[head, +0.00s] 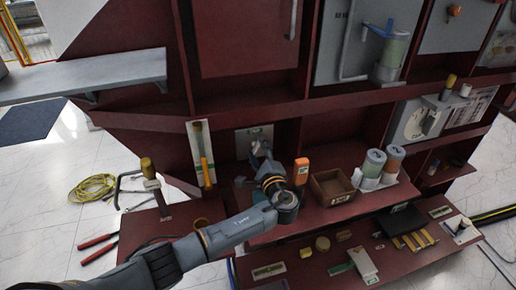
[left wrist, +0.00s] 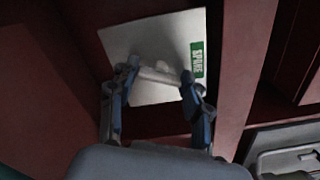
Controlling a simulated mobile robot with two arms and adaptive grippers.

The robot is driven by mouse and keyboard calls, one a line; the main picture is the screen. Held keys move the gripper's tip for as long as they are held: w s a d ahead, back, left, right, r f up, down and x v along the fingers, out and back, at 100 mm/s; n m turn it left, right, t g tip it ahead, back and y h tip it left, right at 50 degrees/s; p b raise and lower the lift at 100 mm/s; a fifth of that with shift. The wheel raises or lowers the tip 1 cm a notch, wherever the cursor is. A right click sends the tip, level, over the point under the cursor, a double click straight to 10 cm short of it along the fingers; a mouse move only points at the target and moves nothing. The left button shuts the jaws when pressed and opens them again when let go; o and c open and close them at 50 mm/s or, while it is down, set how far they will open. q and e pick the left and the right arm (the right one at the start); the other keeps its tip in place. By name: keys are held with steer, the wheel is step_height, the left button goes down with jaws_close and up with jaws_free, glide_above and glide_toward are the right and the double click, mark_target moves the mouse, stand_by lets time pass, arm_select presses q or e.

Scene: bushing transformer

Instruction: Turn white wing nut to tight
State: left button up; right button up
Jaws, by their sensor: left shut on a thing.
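The white wing nut (left wrist: 160,76) sits in front of a pale plate with a green label reading SPARE (left wrist: 197,58), inside a dark red cabinet bay. My left gripper (left wrist: 161,84) has one finger at each end of the wing nut and is shut on it. In the head view my left gripper (head: 258,150) reaches up to the same plate (head: 262,134) and hides most of the nut. How tight the nut sits cannot be told. My right gripper is in neither view.
An orange device (head: 301,171), an open brown box (head: 332,187) and grey cylinders (head: 373,164) stand on the red shelf right of my arm. A small tool with a yellow handle (head: 206,173) hangs at left. Yellow cable (head: 91,187) lies on the floor.

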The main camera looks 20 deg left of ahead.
arm_select(q)
steer(key=m+p, duration=0.5)
steer(key=m, duration=0.1)
steer(key=shift+r, duration=0.15)
steer(key=m+p, duration=0.2)
steer(key=m, duration=0.1)
steer(key=shift+d+m, duration=0.1)
steer(key=shift+m, duration=0.2)
steer(key=shift+m+p, duration=1)
steer(key=shift+m, duration=0.4)
steer(key=shift+f, duration=0.2)
steer(key=o, duration=1.2)
steer(key=shift+c, duration=0.2)
steer(key=v, duration=1.2)
